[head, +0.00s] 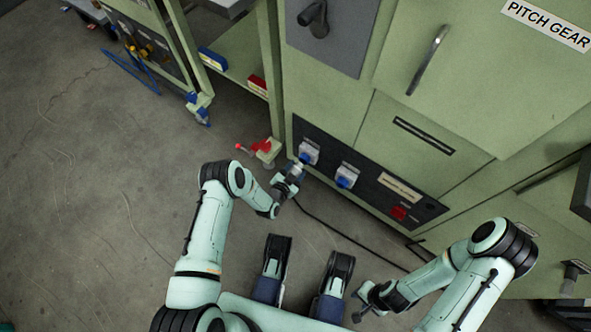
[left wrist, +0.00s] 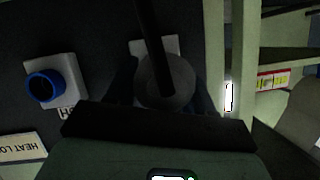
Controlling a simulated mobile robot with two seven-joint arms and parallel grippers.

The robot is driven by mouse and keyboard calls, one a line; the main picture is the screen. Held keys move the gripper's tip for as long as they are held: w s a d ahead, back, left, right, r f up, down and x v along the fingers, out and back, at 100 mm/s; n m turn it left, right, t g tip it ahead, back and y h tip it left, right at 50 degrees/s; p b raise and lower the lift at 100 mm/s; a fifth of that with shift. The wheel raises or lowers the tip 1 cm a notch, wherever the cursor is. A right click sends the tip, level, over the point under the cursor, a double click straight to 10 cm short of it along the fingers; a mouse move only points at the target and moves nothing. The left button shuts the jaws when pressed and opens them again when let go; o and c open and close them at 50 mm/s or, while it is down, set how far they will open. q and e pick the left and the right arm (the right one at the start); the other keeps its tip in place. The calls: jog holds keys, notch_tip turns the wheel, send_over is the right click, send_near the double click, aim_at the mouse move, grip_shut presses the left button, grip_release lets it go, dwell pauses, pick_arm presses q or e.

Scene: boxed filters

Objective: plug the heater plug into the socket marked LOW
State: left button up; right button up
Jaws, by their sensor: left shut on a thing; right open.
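My left gripper (head: 291,176) is shut on the heater plug, close in front of the left socket (head: 308,152) on the low dark panel. In the left wrist view the round grey plug (left wrist: 158,88) sits between the dark fingers, its black cable crossing the picture upward. A pale socket plate (left wrist: 150,46) shows behind it; its label is hidden. I cannot tell whether the plug touches or enters the socket. The other socket (head: 346,177) has a blue cap (left wrist: 44,86); a partly hidden label beginning with H is beside it. My right gripper (head: 366,300) is open and empty, low above the floor.
The black cable (head: 345,234) runs from the plug along the floor to the right. A red switch (head: 399,213) and a pale label (head: 400,188) are further right on the panel. A red-handled valve (head: 266,149) stands left of the cabinet. The floor (head: 90,200) at left is clear.

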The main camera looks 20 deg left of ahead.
aim_at(298, 168)
pick_arm(q)
jog(key=shift+w+d+b, duration=0.15)
jog(key=shift+w+d, duration=0.05)
jog(key=shift+w, duration=0.3)
jog(key=shift+w+d+b, duration=0.15)
jog(key=shift+w+d, duration=0.05)
jog(key=shift+w, duration=0.25)
pick_arm(e)
jog(key=shift+w+f, duration=0.1)
jog(key=shift+f, duration=0.15)
pick_arm(q)
jog(key=shift+w+d, duration=0.3)
jog(key=shift+w, duration=0.55)
jog(key=o, duration=1.2)
jog(key=p+v, duration=0.5)
jog(key=v, duration=0.8)
jog(key=shift+s+r, duration=0.1)
jog(key=shift+s, duration=0.1)
pick_arm(e)
jog(key=w+a+r+t, duration=0.1)
jog(key=w+r+t, duration=0.2)
jog(key=w+r, duration=0.4)
jog(key=w, duration=0.2)
jog(key=shift+w+a+n+t, duration=0.15)
jog(key=shift+w+n+t, duration=0.15)
jog(key=shift+w+n, duration=0.1)
